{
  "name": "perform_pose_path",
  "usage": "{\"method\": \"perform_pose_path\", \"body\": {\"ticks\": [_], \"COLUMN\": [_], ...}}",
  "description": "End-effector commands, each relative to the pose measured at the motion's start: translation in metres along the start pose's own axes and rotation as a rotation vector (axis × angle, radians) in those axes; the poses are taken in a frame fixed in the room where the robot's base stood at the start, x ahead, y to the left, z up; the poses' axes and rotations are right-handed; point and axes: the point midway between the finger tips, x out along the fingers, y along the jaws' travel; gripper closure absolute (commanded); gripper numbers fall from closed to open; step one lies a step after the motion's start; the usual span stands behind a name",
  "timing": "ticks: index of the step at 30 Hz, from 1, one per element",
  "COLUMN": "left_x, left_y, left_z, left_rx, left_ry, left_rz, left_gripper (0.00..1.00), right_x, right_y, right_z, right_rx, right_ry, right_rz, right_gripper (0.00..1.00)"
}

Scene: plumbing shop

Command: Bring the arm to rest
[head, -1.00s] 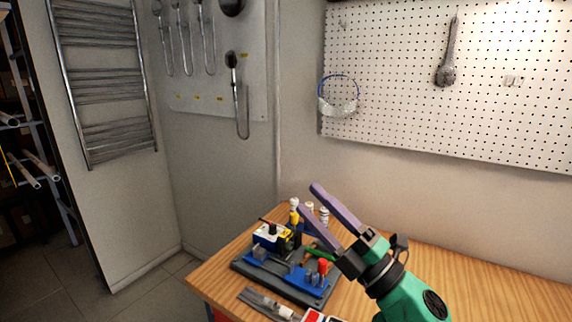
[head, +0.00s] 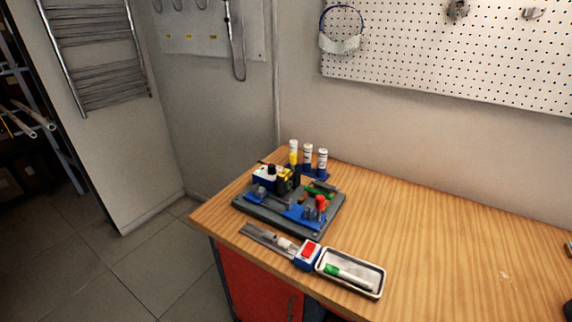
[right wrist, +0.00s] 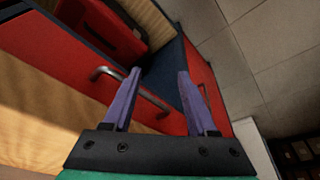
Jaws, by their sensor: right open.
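My right gripper (right wrist: 156,98) shows in the right wrist view. Its two purple fingers are apart with nothing between them. Behind them are the red drawer fronts (right wrist: 40,45) of the workbench, with metal handles, and the grey tiled floor. In the head view neither gripper shows, and my left gripper is in no frame.
A pegboard (head: 450,60) hangs behind.

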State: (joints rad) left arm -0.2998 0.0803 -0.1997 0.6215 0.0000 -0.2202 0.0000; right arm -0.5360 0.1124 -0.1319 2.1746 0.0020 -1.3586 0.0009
Motion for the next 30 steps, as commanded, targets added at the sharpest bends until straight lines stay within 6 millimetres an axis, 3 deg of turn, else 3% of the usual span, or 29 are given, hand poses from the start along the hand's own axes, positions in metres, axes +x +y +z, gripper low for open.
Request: {"method": "perform_pose_path", "body": {"ticks": [1,5,7,9,13,16,19,21,30], "left_x": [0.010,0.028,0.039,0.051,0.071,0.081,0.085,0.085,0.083], "left_y": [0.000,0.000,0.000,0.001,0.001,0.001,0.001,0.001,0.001], "left_z": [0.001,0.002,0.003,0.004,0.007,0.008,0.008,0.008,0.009], "left_rx": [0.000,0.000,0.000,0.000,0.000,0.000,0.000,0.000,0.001], "left_ry": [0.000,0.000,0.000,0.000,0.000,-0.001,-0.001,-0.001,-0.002], "left_rz": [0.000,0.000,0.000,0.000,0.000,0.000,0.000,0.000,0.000], "left_gripper": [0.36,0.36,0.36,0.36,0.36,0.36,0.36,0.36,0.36], "right_x": [0.032,0.116,0.166,0.214,0.282,0.305,0.312,0.312,0.310], "right_y": [-0.001,-0.005,-0.007,-0.009,-0.012,-0.012,-0.012,-0.012,-0.012], "right_z": [0.010,0.046,0.077,0.117,0.203,0.258,0.288,0.296,0.297], "right_rx": [-0.002,-0.008,-0.013,-0.018,-0.030,-0.036,-0.041,-0.042,-0.042], "right_ry": [-0.016,-0.049,-0.071,-0.096,-0.140,-0.164,-0.175,-0.178,-0.178], "right_rz": [-0.002,-0.006,-0.009,-0.011,-0.015,-0.017,-0.018,-0.018,-0.018], "right_gripper": [0.42,0.42,0.42,0.42,0.42,0.42,0.42,0.42,0.42]}}
